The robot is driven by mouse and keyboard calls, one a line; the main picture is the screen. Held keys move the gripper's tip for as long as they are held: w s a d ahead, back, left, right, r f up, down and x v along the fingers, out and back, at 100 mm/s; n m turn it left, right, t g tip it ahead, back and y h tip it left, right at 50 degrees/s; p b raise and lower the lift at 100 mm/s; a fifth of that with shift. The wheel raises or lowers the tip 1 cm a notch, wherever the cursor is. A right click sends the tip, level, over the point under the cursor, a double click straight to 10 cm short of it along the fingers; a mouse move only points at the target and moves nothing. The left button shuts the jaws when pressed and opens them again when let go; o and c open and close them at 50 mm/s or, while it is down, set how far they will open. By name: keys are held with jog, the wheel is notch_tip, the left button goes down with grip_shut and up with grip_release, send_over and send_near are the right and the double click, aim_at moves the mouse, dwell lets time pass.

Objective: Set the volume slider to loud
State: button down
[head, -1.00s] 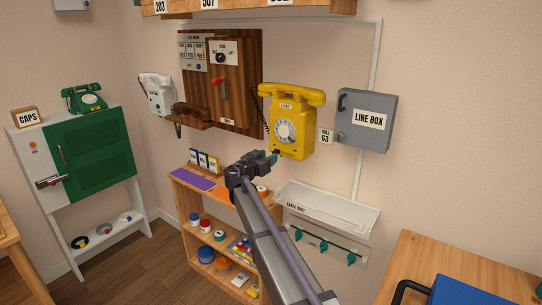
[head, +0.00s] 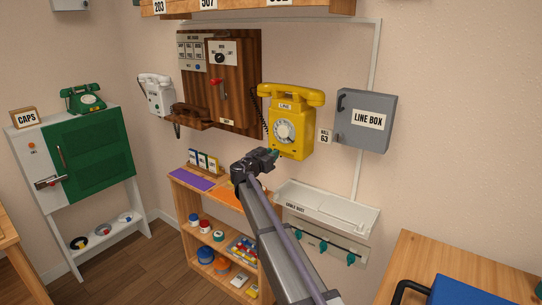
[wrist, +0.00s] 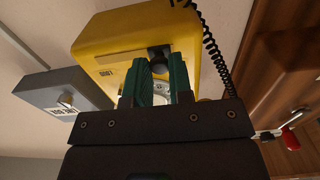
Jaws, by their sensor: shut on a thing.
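The yellow wall phone (head: 290,122) hangs on the wall with its white dial facing out. In the wrist view I see the phone (wrist: 125,35) from below. A dark slider knob (wrist: 158,58) is on its underside, to the right of a pale strip marked LOUD (wrist: 106,72). My gripper (wrist: 160,60) has its teal fingers on both sides of the knob and is shut on it. In the head view my gripper (head: 274,153) is right under the phone's lower left edge, where the knob is hidden.
The grey line box (head: 365,121) is on the wall right of the phone. A wooden wall phone (head: 238,90) hangs to the left, with the yellow phone's coiled cord (wrist: 217,50) on that side. A shelf (head: 222,193) and a white wall tray (head: 325,205) are below.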

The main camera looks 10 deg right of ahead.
jog(key=s+d, duration=0.4)
jog(key=shift+s+d, duration=0.1)
jog(key=shift+s, duration=0.05)
dwell(0.4)
jog(key=c, duration=1)
grip_release()
jog(key=shift+c, duration=0.2)
jog(key=v, duration=1)
jog(key=shift+s+a, duration=0.2)
jog(key=shift+a, duration=0.05)
